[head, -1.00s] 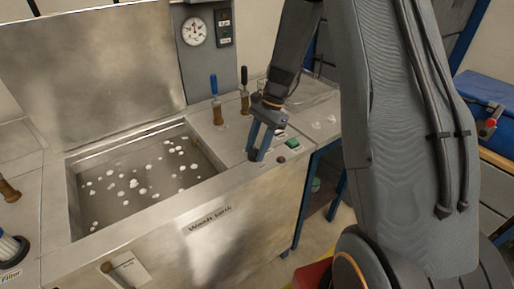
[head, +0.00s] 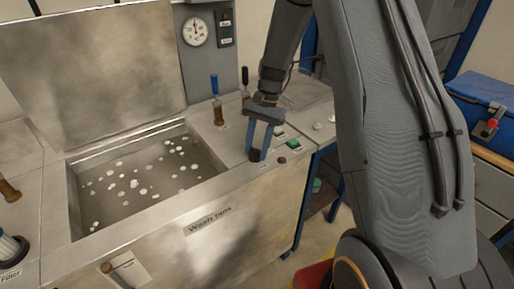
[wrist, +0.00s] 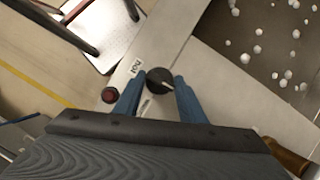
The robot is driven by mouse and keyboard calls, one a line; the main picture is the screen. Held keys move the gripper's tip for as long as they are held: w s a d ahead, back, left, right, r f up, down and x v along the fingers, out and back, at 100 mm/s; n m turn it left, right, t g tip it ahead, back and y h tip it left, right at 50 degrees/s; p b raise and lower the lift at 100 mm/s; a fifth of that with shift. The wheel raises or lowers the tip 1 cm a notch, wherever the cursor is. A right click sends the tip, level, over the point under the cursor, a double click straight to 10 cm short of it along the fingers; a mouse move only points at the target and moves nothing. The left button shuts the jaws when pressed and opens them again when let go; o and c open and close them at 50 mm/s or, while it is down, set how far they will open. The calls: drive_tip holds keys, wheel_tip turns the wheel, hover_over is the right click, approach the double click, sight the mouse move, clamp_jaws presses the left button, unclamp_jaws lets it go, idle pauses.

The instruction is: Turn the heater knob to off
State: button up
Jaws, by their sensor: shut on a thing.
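The heater knob (wrist: 159,79) is a round dark knob with a pale pointer mark, on the steel top beside the wash tank. In the wrist view it sits between the two blue fingertips of my gripper (wrist: 158,86). My gripper is shut on it. In the head view my gripper (head: 258,152) points down at the front right corner of the tank top, and its fingers mostly hide the knob.
The open wash tank (head: 75,200) with white floating bits is to the left. Blue-handled (head: 214,84) and black-handled (head: 245,75) levers stand behind. A gauge (head: 195,31) is at the back.

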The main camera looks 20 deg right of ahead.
drive_tip(key=o, duration=1)
drive_tip(key=shift+r, duration=0.1)
drive_tip(key=b+v, duration=0.2)
drive_tip(key=v, duration=0.5)
drive_tip(key=shift+w+d+r, duration=0.15)
drive_tip(key=shift+r, duration=0.15)
